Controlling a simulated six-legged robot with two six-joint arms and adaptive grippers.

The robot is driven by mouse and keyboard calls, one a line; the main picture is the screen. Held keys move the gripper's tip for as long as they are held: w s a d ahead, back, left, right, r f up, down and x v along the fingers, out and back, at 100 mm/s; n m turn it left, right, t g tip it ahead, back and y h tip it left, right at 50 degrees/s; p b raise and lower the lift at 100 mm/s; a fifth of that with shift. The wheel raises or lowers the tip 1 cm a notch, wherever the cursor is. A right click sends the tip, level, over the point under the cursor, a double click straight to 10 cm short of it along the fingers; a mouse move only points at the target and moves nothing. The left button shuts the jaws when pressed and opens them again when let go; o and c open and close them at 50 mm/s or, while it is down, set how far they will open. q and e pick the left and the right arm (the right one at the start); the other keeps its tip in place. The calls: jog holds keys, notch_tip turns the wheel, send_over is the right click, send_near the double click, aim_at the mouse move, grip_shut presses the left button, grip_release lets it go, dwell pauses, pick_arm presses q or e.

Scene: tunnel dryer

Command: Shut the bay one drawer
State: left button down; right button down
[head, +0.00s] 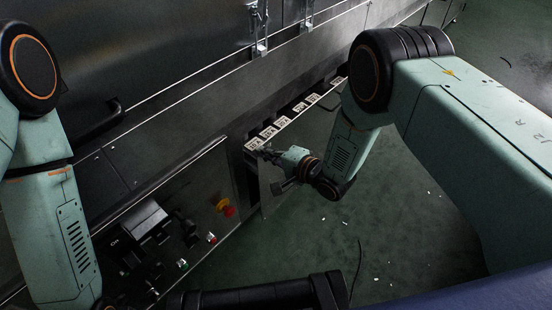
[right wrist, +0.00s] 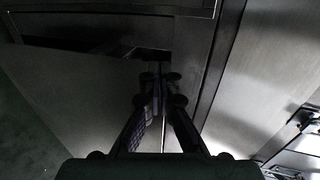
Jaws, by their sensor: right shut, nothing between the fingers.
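The drawer (head: 300,140) stands out a little from the dryer's lower side, with a dark gap behind its top edge and several pale printed labels along that edge. Its flat front also shows as a dark panel in the right wrist view (right wrist: 75,90), with a dark opening beyond it. My right gripper (head: 265,154) is shut and empty at the drawer's near top corner. In the right wrist view its fingertips (right wrist: 157,76) meet close to the drawer's edge; I cannot tell whether they touch it. My left arm shows at the left, its gripper out of view.
Metal latches (head: 259,47) and a black handle (head: 95,118) are on the dryer above. The green floor at right is open, with small white scraps.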

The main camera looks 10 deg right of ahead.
jog(key=shift+w+a, duration=0.75)
jog(key=shift+w, duration=0.05)
jog(key=shift+s+d, duration=0.1)
jog(key=shift+s, duration=0.05)
